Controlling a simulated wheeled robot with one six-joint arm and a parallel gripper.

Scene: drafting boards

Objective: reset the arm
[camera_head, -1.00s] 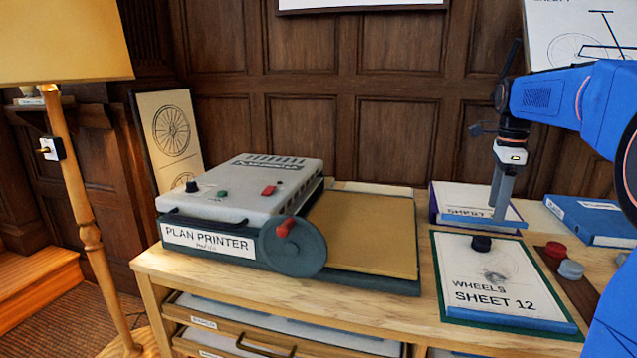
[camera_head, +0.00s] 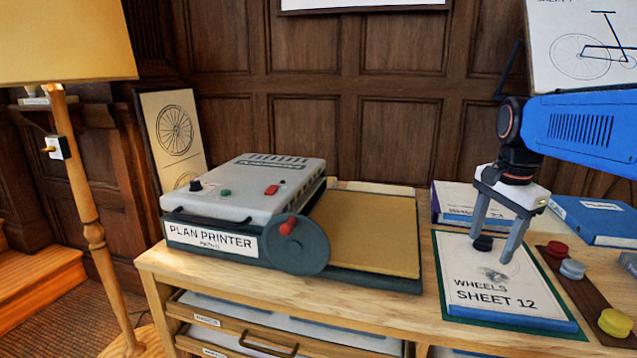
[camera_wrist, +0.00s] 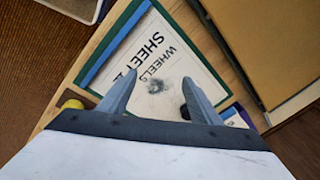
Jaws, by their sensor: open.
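My gripper (camera_head: 490,243) is open, pointing down over the upper part of the "WHEELS SHEET 12" board (camera_head: 483,295). Its two grey fingers are spread and hold nothing. One finger overlaps a small black knob (camera_head: 483,243) at the board's top edge in the head view; I cannot tell whether they touch. In the wrist view both fingers (camera_wrist: 160,100) are apart above the board (camera_wrist: 140,50), with a dark smudge (camera_wrist: 156,86) on the sheet between them. The black knob (camera_wrist: 185,112) is partly hidden by a finger there.
The plan printer (camera_head: 245,195) with its tan bed (camera_head: 365,235) stands left of the board. A boxed book (camera_head: 450,200) and a blue binder (camera_head: 595,220) lie behind. Red (camera_head: 557,249), grey (camera_head: 572,268) and yellow (camera_head: 615,322) knobs sit on a brown strip at right.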

